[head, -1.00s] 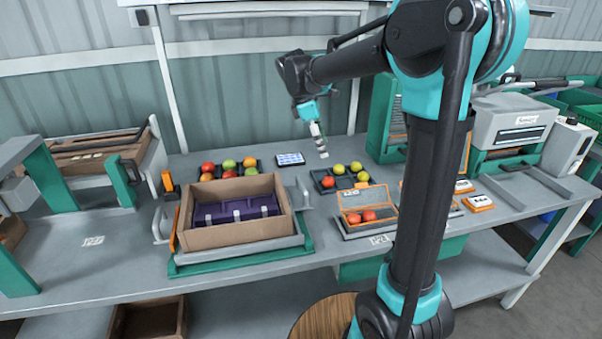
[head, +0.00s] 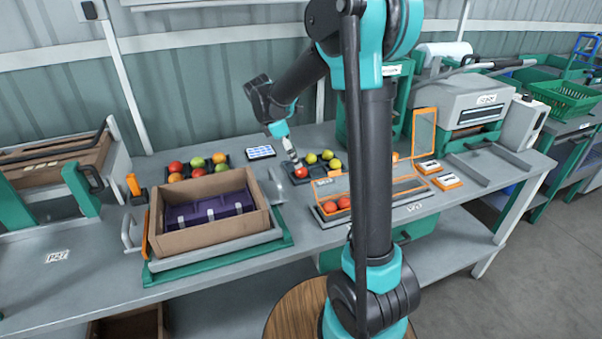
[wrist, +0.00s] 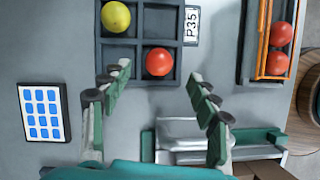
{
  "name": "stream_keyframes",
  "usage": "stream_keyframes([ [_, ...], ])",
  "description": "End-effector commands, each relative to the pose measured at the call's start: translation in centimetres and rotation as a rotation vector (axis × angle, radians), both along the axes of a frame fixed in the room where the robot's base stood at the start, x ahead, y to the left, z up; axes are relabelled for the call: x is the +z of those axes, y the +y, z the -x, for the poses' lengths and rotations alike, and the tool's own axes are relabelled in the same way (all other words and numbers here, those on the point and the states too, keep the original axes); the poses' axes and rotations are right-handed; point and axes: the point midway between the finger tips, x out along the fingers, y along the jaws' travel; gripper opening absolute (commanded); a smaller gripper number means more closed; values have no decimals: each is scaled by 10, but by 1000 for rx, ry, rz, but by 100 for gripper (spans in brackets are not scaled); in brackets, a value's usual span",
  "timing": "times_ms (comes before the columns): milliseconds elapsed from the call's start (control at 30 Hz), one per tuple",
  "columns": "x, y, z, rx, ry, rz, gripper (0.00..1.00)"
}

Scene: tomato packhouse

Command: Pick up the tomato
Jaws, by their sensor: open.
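A red tomato (wrist: 158,62) sits in a compartment of a dark divided tray (wrist: 121,41) in the wrist view. The same tray holds a yellow-green tomato (wrist: 115,17) in another compartment. In the head view the red tomato (head: 301,172) is at the tray's front left, with yellow-green ones (head: 327,155) behind and to its right. My gripper (wrist: 152,84) is open and empty. Its fingers straddle the space just below the red tomato in the wrist view, apart from it. In the head view my gripper (head: 294,160) is just above and behind that tomato.
A tablet (head: 261,152) lies left of the tray, beside another tray of mixed tomatoes (head: 197,163). A cardboard box (head: 207,235) with a purple insert stands at front left. An orange-framed case (head: 383,190) with red tomatoes (head: 337,204) is to the right.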

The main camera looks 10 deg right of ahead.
Motion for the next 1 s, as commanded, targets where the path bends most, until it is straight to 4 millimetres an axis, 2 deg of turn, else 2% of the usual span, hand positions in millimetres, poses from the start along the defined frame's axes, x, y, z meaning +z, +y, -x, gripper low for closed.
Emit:
stream_keyframes([
  [133, -10, -4, -1, -1, 0, 0, 61],
  [400, -44, -16, -2, -2, -1, 0, 61],
  [733, -50, -19, -2, -1, 0, 0, 61],
  [1000, -50, -19, -2, -1, 0, 0, 28],
])
